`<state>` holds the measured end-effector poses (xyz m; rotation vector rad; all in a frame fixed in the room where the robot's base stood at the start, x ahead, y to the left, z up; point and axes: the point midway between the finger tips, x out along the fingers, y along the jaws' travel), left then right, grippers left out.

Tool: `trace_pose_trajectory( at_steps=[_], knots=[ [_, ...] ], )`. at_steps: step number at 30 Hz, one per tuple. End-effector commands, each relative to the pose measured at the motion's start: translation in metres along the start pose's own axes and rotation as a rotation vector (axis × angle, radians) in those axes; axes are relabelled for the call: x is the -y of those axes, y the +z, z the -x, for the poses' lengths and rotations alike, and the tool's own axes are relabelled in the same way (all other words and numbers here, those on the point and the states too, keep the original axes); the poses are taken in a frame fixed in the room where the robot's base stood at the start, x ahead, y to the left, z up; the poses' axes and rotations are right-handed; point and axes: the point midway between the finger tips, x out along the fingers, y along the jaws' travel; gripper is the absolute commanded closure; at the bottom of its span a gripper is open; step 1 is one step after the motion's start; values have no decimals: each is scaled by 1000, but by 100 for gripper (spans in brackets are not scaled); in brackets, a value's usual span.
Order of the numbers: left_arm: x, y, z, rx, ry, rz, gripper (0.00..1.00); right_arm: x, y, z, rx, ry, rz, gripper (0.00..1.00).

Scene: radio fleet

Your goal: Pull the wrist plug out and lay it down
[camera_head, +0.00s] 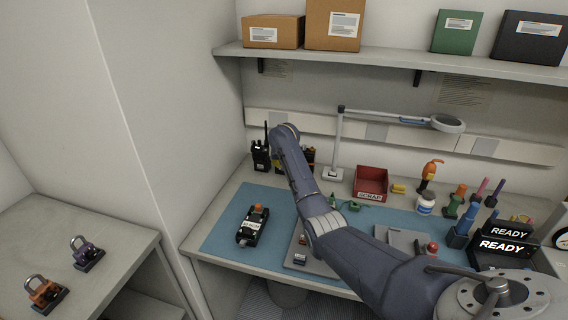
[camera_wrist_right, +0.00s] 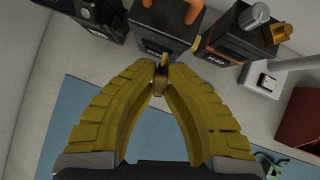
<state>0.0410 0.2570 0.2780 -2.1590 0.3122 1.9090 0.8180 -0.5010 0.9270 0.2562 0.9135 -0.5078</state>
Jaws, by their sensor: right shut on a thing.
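My right gripper (camera_wrist_right: 160,80) has its yellow fingers drawn together at the tips, on a small brass-grey piece (camera_wrist_right: 159,85). The piece is mostly hidden, and I cannot tell for sure whether it is the wrist plug. The tips are close to the front of a dark radio (camera_wrist_right: 168,45) with an orange part on top. I cannot tell whether the piece touches the radio. My left gripper is in neither view.
A black radio (camera_head: 261,157) stands at the back left. A labelled black device (camera_head: 252,228) lies on the blue mat (camera_head: 222,236). A lamp (camera_head: 340,140), a red scrap bin (camera_head: 371,181) and several tools stand to the right. The mat's left part is clear around the device.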

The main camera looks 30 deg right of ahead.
Motion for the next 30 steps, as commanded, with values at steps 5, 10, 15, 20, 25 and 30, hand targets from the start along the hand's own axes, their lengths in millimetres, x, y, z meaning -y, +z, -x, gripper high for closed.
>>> trace_pose_trajectory(
  at_steps=[5, 10, 15, 20, 25, 30],
  knots=[
    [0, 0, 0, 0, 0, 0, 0, 0, 0, 0, 1, 0, -1, 100],
    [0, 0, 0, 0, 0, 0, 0, 0, 0, 0, 1, 0, 1, 100],
    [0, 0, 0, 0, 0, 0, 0, 0, -6, -8, 0, 0, 2, 100],
    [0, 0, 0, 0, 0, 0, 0, 1, -15, -20, 0, -1, 2, 100],
    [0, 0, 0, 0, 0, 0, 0, 0, -24, -33, 0, 0, 1, 100],
    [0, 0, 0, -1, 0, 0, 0, 0, -32, -44, 0, 0, 0, 100]
  ],
)
